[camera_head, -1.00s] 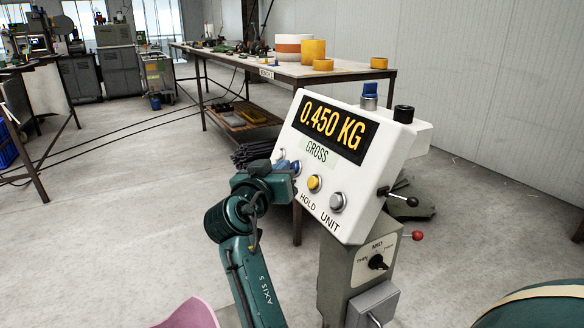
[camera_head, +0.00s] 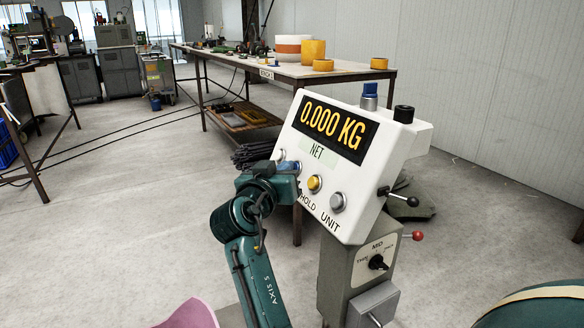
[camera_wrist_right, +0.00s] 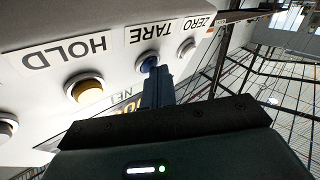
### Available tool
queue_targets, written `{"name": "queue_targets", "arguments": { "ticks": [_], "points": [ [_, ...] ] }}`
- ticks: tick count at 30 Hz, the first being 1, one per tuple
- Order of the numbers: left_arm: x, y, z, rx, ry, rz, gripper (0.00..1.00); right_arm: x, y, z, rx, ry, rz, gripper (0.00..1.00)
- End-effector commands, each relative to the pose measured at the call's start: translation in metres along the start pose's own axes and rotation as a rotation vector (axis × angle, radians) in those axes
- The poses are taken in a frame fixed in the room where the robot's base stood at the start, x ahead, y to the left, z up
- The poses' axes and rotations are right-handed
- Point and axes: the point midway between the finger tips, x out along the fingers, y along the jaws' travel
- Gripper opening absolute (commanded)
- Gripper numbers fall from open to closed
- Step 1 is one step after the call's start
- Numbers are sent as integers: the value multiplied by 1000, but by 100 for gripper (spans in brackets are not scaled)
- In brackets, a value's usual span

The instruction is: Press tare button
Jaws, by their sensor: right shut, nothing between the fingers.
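The white scale indicator box (camera_head: 385,140) stands tilted on a grey post. Its display (camera_head: 333,131) reads 0.000 KG, with NET on the label below. In the right wrist view, the blue tare button (camera_wrist_right: 148,63) sits under the TARE label (camera_wrist_right: 153,33). My right gripper (camera_head: 289,166) is shut and empty at the left part of the button row. In the right wrist view its fingertips (camera_wrist_right: 154,72) are at the tare button and seem to touch it. My left gripper is not in view.
The yellow hold button (camera_head: 315,183) and the silver unit button (camera_head: 338,202) lie to the right of the gripper. The silver zero button (camera_wrist_right: 187,47) is beside the tare button. Levers (camera_head: 403,198) stick out at the box's right. A workbench (camera_head: 280,71) stands behind.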

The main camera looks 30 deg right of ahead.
Motion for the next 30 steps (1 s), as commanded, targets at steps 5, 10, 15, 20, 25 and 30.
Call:
{"name": "queue_targets", "arguments": {
  "ticks": [5,10,15,20,25,30],
  "points": [
    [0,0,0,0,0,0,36,-1,0,0,-1,-3,2,0],
    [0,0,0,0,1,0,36,-6,-5,-3,-1,-3,1,0],
    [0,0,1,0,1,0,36,-12,-9,-8,-1,-3,1,0],
    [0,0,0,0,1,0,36,-13,-10,-8,-1,-2,1,0],
    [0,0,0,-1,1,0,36,-13,-10,-9,-1,-1,1,0],
    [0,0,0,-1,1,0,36,-19,-14,-13,0,-1,0,0]
  ]
}}
